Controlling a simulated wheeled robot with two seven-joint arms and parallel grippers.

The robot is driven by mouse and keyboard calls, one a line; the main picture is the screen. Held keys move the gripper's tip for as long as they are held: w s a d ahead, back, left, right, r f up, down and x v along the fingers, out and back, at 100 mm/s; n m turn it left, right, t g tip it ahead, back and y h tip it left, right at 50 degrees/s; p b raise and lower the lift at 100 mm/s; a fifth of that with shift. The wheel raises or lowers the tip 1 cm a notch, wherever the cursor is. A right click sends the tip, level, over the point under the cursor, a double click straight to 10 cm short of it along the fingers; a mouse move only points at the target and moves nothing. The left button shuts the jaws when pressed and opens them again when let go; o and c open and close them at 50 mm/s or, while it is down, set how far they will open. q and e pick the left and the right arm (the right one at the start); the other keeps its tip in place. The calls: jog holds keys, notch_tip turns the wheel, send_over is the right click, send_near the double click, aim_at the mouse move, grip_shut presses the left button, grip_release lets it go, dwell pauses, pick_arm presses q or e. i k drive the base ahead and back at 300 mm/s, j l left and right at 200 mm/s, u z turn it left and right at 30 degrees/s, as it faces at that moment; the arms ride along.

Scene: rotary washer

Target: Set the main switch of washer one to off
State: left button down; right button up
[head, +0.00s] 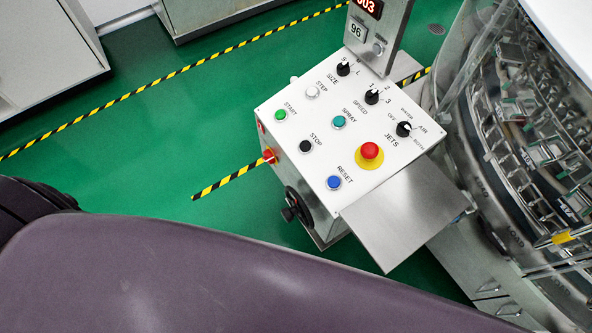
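The washer's control box (338,110) has a white sloped top with labelled buttons and knobs. On its left side face sits a small red switch (268,156) with some yellow by it, seen at a steep angle. I cannot read its position or any label on it. Lower on the same face is a black round handwheel or knob (297,207). No label saying main switch or washer one is readable. Neither of my grippers is in view; a large purple-grey link of my arm crosses the bottom of the head view.
The top carries a red emergency button (370,150), a blue reset button (334,183) and a jets knob (404,129). A metal plate (404,213) juts from the box's front right. The round steel washer (510,150) stands right. Green floor (150,140) left of the box is clear.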

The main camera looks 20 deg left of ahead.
aim_at(268, 157)
jog(key=j+u, duration=0.15)
jog(key=u, duration=0.2)
jog(key=j+u, duration=0.15)
jog(key=u, duration=0.25)
jog(key=k, duration=0.05)
